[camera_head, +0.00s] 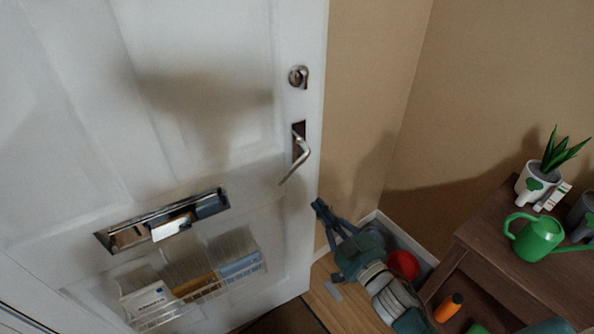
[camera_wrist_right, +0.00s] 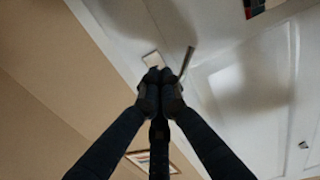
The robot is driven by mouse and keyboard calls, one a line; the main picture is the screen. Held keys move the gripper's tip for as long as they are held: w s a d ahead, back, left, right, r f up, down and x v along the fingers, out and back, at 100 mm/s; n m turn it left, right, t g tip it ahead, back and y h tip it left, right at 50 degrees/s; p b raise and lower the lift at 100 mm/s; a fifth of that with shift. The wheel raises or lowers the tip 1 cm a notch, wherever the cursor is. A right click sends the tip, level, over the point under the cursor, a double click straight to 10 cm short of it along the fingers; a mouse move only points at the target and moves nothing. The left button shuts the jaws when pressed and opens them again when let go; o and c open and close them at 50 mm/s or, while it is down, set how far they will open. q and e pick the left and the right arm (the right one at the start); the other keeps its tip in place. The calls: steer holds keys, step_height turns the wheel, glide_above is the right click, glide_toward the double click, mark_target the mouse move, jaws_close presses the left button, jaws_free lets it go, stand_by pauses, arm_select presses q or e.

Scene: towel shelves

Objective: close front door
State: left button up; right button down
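The white front door (camera_head: 225,110) fills the left of the head view. It has a metal lever handle (camera_head: 299,155), a lock (camera_head: 298,76) above it and a mail slot (camera_head: 165,220) lower down. My right gripper (camera_head: 318,206) is beside the door's right edge, below and right of the handle. In the right wrist view the fingertips (camera_wrist_right: 158,78) are together with nothing seen between them. The handle (camera_wrist_right: 187,62) shows just beyond them, apparently apart from the fingers. My left gripper is not in view.
A wire basket (camera_head: 205,288) with letters hangs on the door below the slot. A brown wooden shelf (camera_head: 500,250) at the right carries a potted plant (camera_head: 535,180) and a green watering can (camera_head: 538,238). A red round object (camera_head: 403,265) is behind my right arm. Beige walls (camera_head: 375,100) stand behind.

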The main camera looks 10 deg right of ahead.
steer(key=shift+p+x, duration=1.15)
steer(key=shift+x, duration=5.75)
steer(key=shift+d+f, duration=0.15)
